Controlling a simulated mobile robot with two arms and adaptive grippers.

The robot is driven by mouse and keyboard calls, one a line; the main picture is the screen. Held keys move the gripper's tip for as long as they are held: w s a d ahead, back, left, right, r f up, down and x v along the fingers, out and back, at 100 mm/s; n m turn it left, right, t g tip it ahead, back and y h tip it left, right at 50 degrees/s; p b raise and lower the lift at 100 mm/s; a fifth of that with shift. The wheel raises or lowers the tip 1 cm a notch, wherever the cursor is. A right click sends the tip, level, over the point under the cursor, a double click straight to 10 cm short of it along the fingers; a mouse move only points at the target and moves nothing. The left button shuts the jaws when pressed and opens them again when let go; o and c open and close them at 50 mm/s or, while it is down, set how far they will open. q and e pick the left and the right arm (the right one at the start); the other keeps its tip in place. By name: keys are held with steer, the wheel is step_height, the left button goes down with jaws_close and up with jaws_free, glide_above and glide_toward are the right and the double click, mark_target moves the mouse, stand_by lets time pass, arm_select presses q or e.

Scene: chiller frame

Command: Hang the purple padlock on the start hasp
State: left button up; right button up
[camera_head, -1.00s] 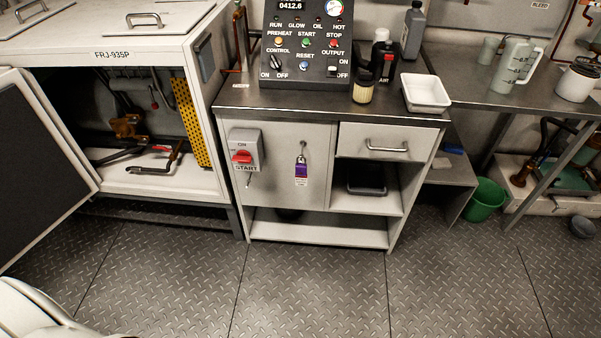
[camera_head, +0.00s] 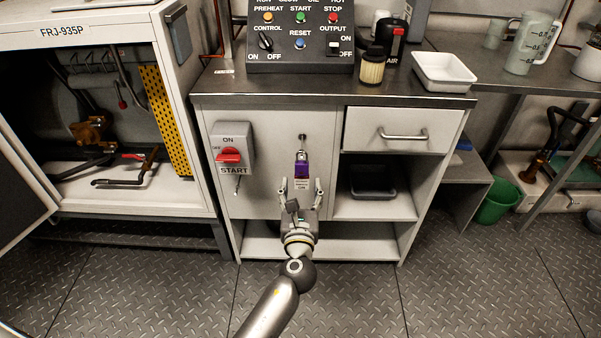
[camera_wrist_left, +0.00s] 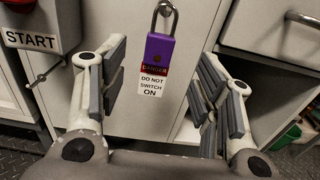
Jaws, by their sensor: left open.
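The purple padlock (camera_head: 302,165) hangs by its shackle on the cabinet's front panel, below a small knob or peg (camera_head: 302,137). It also shows in the left wrist view (camera_wrist_left: 159,49), with a red and white "DO NOT SWITCH ON" tag (camera_wrist_left: 153,82) below it. My left gripper (camera_head: 301,186) is open just in front of and below the padlock. Its fingers stand on either side of the tag, apart from it. The start switch box (camera_head: 232,149) with a red handle is left of the padlock. The start hasp (camera_head: 237,185) seems to be the small metal piece under it. My right gripper is not in view.
A drawer with a handle (camera_head: 403,134) and an open shelf with a dark tray (camera_head: 373,181) are right of the padlock. The control panel (camera_head: 300,45) stands on the countertop. An open white cabinet (camera_head: 110,208) stands at the left. The floor in front is clear.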

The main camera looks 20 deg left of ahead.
mark_target(302, 169)
arm_select(q)
steer(key=x, duration=0.4)
steer(key=shift+w, duration=0.3)
steer(key=b+x, duration=0.1)
steer(key=x, duration=0.3)
steer(key=shift+w+a+f+b, duration=0.1)
steer(key=shift+w+f+b, duration=0.05)
steer(key=shift+f+b, duration=0.15)
steer(key=shift+w+a+r, duration=0.1)
steer(key=shift+w, duration=0.3)
steer(key=c, duration=1.1)
steer(key=shift+c, duration=0.7)
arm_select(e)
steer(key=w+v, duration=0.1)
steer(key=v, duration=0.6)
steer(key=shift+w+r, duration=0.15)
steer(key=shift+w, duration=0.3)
arm_select(q)
steer(key=shift+r, duration=0.1)
